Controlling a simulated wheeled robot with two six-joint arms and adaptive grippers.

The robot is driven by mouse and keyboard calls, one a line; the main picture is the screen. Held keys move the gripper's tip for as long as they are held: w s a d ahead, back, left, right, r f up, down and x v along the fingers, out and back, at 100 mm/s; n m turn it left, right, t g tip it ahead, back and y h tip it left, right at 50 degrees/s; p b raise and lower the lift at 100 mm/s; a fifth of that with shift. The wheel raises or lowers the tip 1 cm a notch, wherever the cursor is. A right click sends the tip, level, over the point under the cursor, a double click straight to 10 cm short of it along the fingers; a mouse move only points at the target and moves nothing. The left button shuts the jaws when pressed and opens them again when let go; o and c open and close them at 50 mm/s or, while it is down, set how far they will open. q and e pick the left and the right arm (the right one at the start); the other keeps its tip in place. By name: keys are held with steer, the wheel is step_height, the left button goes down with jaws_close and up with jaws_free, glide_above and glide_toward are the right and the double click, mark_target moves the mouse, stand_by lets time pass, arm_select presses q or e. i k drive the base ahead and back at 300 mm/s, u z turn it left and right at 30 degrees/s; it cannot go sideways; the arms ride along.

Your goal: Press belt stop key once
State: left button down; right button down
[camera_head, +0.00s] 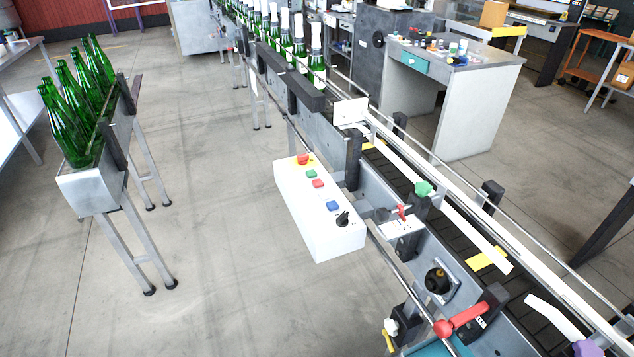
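A white control box (318,225) is mounted on the near side of the conveyor, in the middle of the view. Its sloped top carries a row of controls. At the far end is a red mushroom button (303,159) on a yellow base. Then come a green key (311,174), a red key (318,184), a blue key (332,206) and a black rotary knob (343,219). Any labels are too small to read, so which key is the belt stop key is not marked legibly. Neither of my grippers shows in the head view.
The conveyor belt (475,232) runs diagonally beside the box. Green bottles with white capsules (317,50) stand in a line at its far end. A red lever (462,319) sticks out nearer. A bottle rack (92,188) stands left; the floor between is clear.

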mark_target(317, 184)
steer(key=k, duration=0.5)
steer(key=u, duration=1.5)
steer(key=i, duration=1.3)
steer(key=z, duration=3.15)
